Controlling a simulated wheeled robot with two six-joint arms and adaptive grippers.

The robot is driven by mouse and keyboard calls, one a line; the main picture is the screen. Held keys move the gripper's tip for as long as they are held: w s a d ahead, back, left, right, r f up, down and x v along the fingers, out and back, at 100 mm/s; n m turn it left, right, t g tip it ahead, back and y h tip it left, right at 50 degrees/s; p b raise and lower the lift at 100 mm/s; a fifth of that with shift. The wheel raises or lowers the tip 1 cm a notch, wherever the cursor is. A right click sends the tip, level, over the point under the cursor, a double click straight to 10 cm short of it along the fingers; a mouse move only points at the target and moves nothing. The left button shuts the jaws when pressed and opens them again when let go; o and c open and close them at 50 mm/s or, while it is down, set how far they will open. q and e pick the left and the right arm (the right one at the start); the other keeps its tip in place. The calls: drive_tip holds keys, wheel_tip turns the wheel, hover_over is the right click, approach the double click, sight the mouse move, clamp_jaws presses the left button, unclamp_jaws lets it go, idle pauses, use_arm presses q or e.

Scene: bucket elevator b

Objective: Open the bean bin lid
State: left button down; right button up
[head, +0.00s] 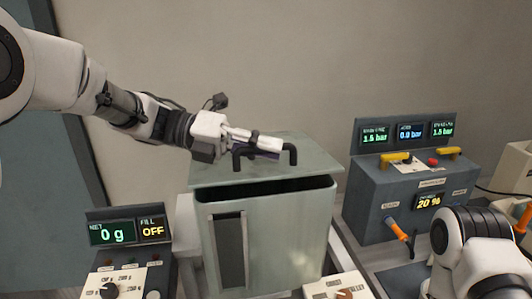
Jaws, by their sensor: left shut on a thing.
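The bean bin (283,240) is a pale green-grey box with a dark window strip in its front. Its flat lid (312,160) is tilted, with a dark gap showing between the lid's front edge and the bin's rim. A black bar handle (291,155) stands on the lid. My left gripper (268,146) is over the lid, shut on the handle. Its fingers partly hide the handle. My right arm shows at the lower right, but its gripper is not in view.
A control box (105,235) reading 0 g and FILL OFF stands left of the bin. A dark panel (372,192) with pressure displays, yellow handles and an orange lever stands to the right. A beige box (514,168) is at the far right edge.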

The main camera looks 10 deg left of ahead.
use_arm(q)
drive_tip(key=w+a+r+n+h+p, duration=0.1)
drive_tip(key=w+r+n+p, duration=0.3)
drive_tip(key=r, duration=0.4)
drive_tip(key=shift+w+a+r+n+g+h+p, duration=0.4)
drive_tip(key=shift+w+h+p, duration=0.15)
drive_tip(key=shift+p, duration=0.35)
drive_tip(key=c, duration=1.4)
unclamp_jaws()
drive_tip(key=shift+d, duration=0.1)
drive_tip(key=shift+c, duration=0.2)
drive_tip(key=shift+w+f, duration=0.1)
drive_tip(key=a, duration=1.2)
drive_tip(key=shift+w, duration=0.4)
drive_tip(key=shift+d, duration=0.1)
